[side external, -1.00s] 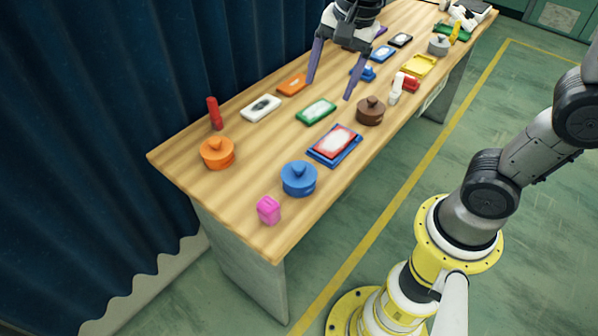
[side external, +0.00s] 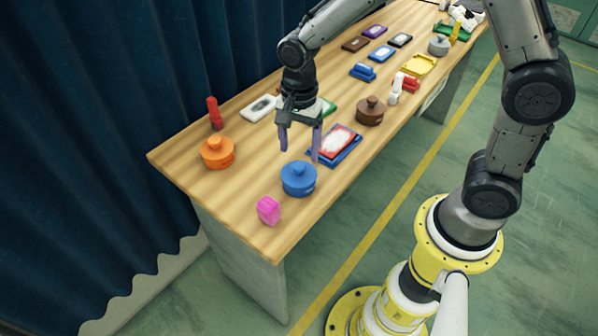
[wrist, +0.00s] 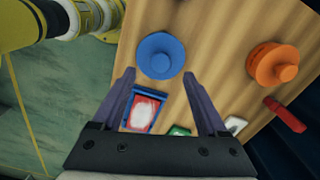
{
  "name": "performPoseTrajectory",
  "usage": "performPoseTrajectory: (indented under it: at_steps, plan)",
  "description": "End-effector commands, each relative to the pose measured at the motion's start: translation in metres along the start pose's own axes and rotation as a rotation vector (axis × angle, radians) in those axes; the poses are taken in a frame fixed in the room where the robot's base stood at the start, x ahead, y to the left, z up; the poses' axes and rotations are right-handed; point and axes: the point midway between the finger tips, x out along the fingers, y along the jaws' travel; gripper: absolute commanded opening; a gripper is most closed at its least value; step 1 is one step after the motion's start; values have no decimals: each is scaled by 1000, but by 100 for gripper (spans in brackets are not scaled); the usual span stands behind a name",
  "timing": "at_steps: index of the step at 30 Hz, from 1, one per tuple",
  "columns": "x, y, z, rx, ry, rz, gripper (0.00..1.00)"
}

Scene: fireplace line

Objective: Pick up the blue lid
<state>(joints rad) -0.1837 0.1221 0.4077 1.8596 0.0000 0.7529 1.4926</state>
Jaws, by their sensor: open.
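The blue lid (side external: 299,173), with a round knob on top, sits on a round blue base of the same colour near the front end of the table. It also shows in the wrist view (wrist: 160,55), top centre, beyond my fingertips. My gripper (side external: 300,153) is open and empty, pointing down above and slightly behind the lid. In the wrist view its two purple fingers (wrist: 163,78) stand apart, with the lid just ahead of the gap. I see no contact between fingers and lid.
An orange lidded pot (side external: 217,153) stands to the left and a pink block (side external: 268,210) in front. A blue tray (side external: 349,154) with a red-and-white piece (side external: 336,140) lies close right of the fingers. A red cylinder (side external: 215,113) and brown pot (side external: 370,111) stand farther off.

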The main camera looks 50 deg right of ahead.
Motion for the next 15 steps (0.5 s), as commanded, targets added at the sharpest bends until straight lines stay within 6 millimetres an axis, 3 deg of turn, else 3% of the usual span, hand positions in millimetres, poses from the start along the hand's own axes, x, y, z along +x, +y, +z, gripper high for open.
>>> performPoseTrajectory:
  at_steps: [15]
  plan:
    - [53, -1, 0, 0, 0, 0, 76]
